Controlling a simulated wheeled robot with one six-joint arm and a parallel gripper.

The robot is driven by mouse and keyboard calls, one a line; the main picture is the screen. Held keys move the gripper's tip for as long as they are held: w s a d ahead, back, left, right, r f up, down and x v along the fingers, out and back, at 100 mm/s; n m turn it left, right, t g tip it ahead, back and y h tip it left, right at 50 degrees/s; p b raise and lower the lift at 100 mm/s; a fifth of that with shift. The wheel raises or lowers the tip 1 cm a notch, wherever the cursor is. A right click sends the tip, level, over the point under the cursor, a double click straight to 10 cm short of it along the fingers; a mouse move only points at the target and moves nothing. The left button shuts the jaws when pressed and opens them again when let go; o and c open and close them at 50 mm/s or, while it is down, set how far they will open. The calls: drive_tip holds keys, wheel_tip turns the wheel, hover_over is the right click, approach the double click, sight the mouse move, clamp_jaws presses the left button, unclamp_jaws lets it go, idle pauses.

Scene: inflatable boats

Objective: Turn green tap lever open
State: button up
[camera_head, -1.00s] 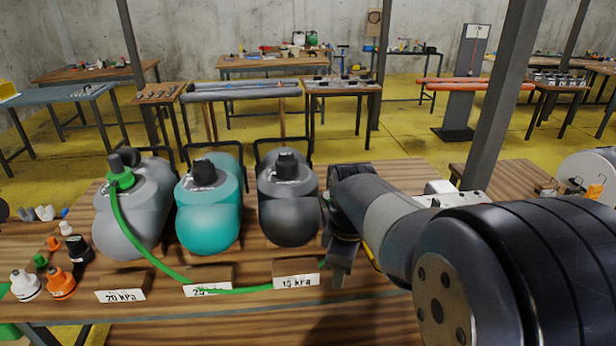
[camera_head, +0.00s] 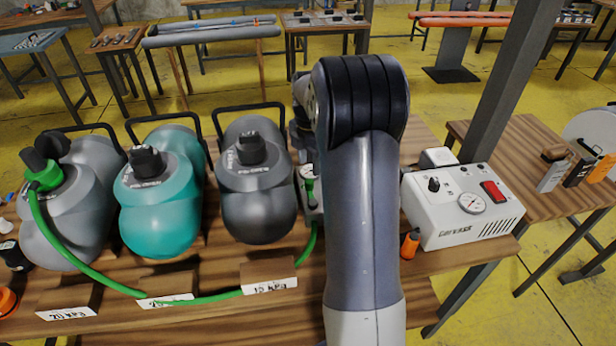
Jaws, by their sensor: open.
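A small green upright part, which looks like the tap lever (camera_head: 310,188), stands on a pale block (camera_head: 306,207) just right of the dark grey canister. The block is partly covered by my arm. A green hose (camera_head: 309,246) runs from there, along the front of the table, to a green cap (camera_head: 42,170) on the light grey canister. My gripper (camera_head: 301,128) shows only as a dark sliver behind my arm, above and beyond the block. Its fingertips are hidden, so I cannot see whether it touches the lever.
Light grey (camera_head: 72,200), teal (camera_head: 160,205) and dark grey (camera_head: 258,190) canisters with black handles stand to the left. A white pump box (camera_head: 462,207) with a gauge and red switch is at the right. A dark post (camera_head: 500,100) rises behind it. Wooden label blocks line the front.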

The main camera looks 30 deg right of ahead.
sight(309, 181)
wheel_tip(309, 181, down, 7)
drive_tip(key=shift+f, duration=0.15)
drive_tip(key=shift+c, duration=0.4)
clamp_jaws()
